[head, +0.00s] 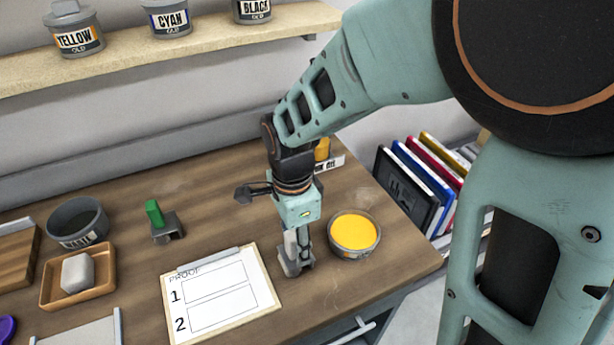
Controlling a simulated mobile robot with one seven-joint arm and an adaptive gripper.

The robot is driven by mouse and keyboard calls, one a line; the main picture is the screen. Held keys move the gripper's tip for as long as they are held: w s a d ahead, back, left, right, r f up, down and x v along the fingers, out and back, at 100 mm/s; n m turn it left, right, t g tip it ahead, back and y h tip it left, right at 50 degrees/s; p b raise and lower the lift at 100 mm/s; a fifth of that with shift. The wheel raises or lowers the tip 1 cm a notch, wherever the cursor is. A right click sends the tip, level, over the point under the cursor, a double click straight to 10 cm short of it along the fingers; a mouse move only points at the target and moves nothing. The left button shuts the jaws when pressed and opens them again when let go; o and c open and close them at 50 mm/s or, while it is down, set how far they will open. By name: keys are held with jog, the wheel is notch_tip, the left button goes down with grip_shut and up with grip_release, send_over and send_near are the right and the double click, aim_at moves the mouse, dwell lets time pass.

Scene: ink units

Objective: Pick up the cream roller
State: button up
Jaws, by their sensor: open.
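I cannot make out a cream roller for certain in the head view. An off-white, rounded block (77,272) lies in a small wooden tray (104,275) at the left; I cannot tell what it is. A green-handled tool (155,214) stands in a grey holder left of centre. My gripper (297,268) points down over the table, between the proof board and the yellow tub. It is open, and nothing shows between its fingers. My arm hides part of the table's back right.
An open tub of yellow ink (354,230) stands close right of my gripper. A clipped proof board (221,294) lies front left of it. A dark grey pot (76,220) stands at left. Framed screens (408,190) lean beyond the table's right edge. Ink cans line the shelf (205,42).

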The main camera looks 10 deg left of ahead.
grip_shut()
jog(key=shift+r, duration=0.15)
